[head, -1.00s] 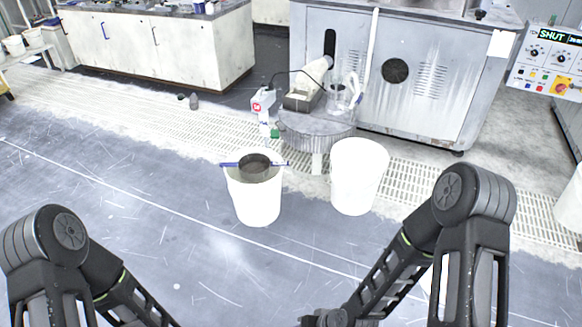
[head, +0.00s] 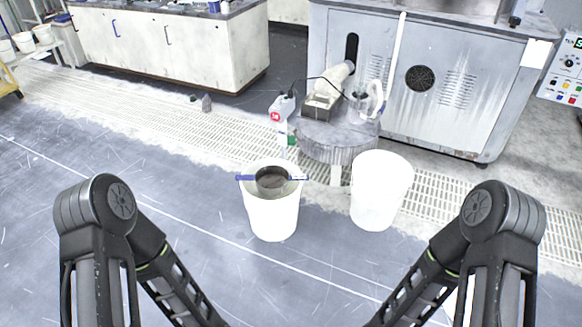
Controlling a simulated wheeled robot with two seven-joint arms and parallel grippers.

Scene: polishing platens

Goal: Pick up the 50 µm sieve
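A round dark sieve (head: 272,179) sits in the mouth of a white bucket (head: 272,217) ahead of me, in the middle of the head view. A blue bar shows on each side of it, across the bucket rim. No mesh marking is readable from here. Both of my arms come in from the lower corners, and their forearms run down out of the bottom of the picture. Neither gripper's fingertips are in view, and nothing of mine touches the sieve or the bucket.
A second white bucket (head: 381,190) stands to the right. Behind them is a round grey stand (head: 337,147) with a device, a clear jug (head: 366,101) and a white bottle (head: 280,108). A large grey machine (head: 450,95) stands behind. The floor before the buckets is clear.

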